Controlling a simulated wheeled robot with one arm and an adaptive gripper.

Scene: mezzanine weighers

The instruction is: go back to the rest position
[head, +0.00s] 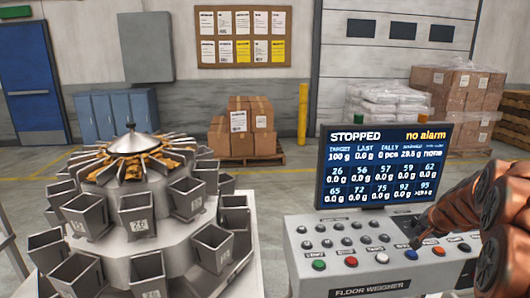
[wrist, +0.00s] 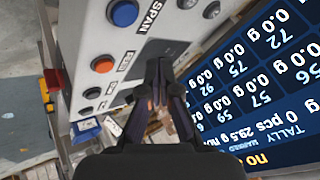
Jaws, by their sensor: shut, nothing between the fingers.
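My gripper (head: 416,236) is at the right of the head view, its dark fingertips over the right part of the weigher's control panel (head: 300,240). In the wrist view my gripper (wrist: 160,68) shows with its two fingers together and nothing between them. The tips appear close to the panel face, beside the label "SPAN". Whether they touch it I cannot tell. The screen (head: 383,165) above the panel reads "STOPPED" and "no alarm". A blue button (wrist: 123,13) and an orange button (wrist: 103,64) show left of the fingers in the wrist view.
The multihead weigher (head: 150,240) with several grey buckets stands at the left. Green (head: 319,264), red (head: 351,262) and white (head: 382,258) buttons line the panel's front. Stacked cartons (head: 250,125) and wrapped pallets stand far behind. Open floor lies between the weigher and the panel.

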